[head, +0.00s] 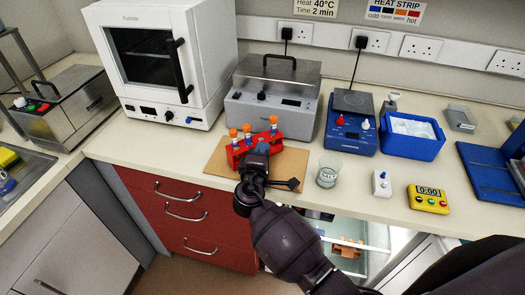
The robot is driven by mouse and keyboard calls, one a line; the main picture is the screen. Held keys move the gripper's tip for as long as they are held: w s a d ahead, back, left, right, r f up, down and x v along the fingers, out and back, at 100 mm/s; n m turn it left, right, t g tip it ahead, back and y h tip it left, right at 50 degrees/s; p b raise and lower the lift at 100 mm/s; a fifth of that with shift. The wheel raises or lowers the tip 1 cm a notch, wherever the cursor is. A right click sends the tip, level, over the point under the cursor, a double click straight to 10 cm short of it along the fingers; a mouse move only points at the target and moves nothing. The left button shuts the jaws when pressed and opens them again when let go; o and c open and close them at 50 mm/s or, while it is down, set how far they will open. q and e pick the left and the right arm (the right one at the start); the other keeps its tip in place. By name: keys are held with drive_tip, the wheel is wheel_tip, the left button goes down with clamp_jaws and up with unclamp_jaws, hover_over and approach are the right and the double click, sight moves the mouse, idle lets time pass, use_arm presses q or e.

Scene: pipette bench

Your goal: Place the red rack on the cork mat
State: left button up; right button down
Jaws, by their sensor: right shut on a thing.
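The red rack (238,158) holds several tubes with orange caps. It is over the cork mat (291,168), lying at an angle across the mat's back left part. I cannot tell whether its underside touches the mat. My right gripper (261,150) is shut on the rack near its middle, and the gripper and wrist hide part of the rack and of the mat. The mat lies on the bench near its front edge. My left gripper is not in view.
A grey lidded bath (274,112) stands right behind the mat, with a white oven (150,105) to its left. A glass beaker (328,171) stands just right of the mat. Farther right are a blue hotplate (349,138), a blue ice tray (410,149) and a yellow timer (428,201).

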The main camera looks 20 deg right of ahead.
drive_tip(key=shift+f, duration=0.2)
drive_tip(key=c, duration=1.2)
unclamp_jaws()
drive_tip(key=shift+c, duration=0.2)
drive_tip(key=shift+r, duration=0.15)
drive_tip(key=shift+r, duration=0.1)
drive_tip(key=b+v, duration=0.1)
drive_tip(key=v, duration=1.1)
